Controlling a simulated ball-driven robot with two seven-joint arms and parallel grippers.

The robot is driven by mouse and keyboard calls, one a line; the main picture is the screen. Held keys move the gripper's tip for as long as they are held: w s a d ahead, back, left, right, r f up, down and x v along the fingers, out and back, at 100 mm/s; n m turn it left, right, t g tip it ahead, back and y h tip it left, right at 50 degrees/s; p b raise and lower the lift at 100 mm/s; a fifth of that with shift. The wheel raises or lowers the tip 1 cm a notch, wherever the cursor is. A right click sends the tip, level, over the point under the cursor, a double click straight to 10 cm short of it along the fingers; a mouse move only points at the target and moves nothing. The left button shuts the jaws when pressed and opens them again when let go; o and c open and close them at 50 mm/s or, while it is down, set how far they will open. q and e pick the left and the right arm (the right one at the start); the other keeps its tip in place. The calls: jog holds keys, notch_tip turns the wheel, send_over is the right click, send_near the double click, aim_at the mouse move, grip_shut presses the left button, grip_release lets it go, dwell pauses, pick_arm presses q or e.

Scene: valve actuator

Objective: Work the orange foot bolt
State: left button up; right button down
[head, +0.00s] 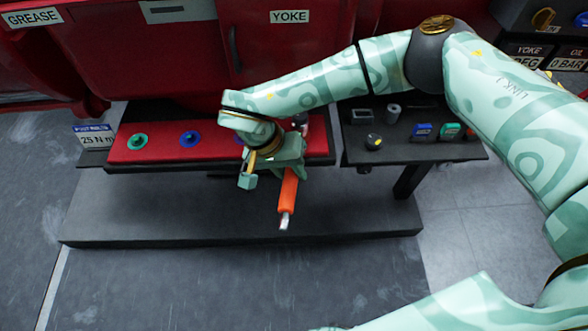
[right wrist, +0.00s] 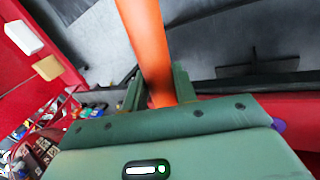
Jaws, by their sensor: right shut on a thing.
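My right gripper (head: 287,168) is shut on an orange-handled tool (head: 288,190), in front of the red ledge's right part. The handle slants toward the viewer and ends in a silver tip (head: 284,220). In the right wrist view the orange handle (right wrist: 148,45) stands between the green fingers (right wrist: 158,90). A green ringed bolt (head: 138,141) and a blue one (head: 190,138) sit on the red ledge (head: 165,155). A purple-blue piece (head: 239,138) shows partly beside my wrist. I see no orange foot bolt; my gripper and forearm cover part of the ledge. My left gripper is not in view.
A sign reading 25 N m (head: 97,140) stands at the ledge's left end. A dark shelf (head: 420,153) at right holds a grey socket (head: 393,113), a blue block (head: 422,132) and other small items. The dark step (head: 180,220) below is clear.

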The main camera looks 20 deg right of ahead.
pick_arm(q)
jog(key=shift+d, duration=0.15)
pick_arm(e)
jog(key=shift+r, duration=0.1)
jog(key=shift+a, duration=0.1)
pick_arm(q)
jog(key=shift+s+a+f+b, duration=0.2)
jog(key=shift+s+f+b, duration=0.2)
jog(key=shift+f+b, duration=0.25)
pick_arm(e)
jog(key=shift+w+a+m+g, duration=0.4)
jog(key=shift+w+a+m, duration=0.4)
jog(key=shift+a+m, duration=0.3)
pick_arm(q)
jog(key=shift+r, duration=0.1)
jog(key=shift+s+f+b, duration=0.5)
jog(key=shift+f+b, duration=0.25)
jog(key=shift+b, duration=0.25)
pick_arm(e)
jog(key=shift+w+a+m+g+y, duration=0.3)
jog(key=shift+w+a+m+y, duration=0.1)
jog(key=shift+w+a+m, duration=0.6)
jog(key=shift+s+d, duration=0.1)
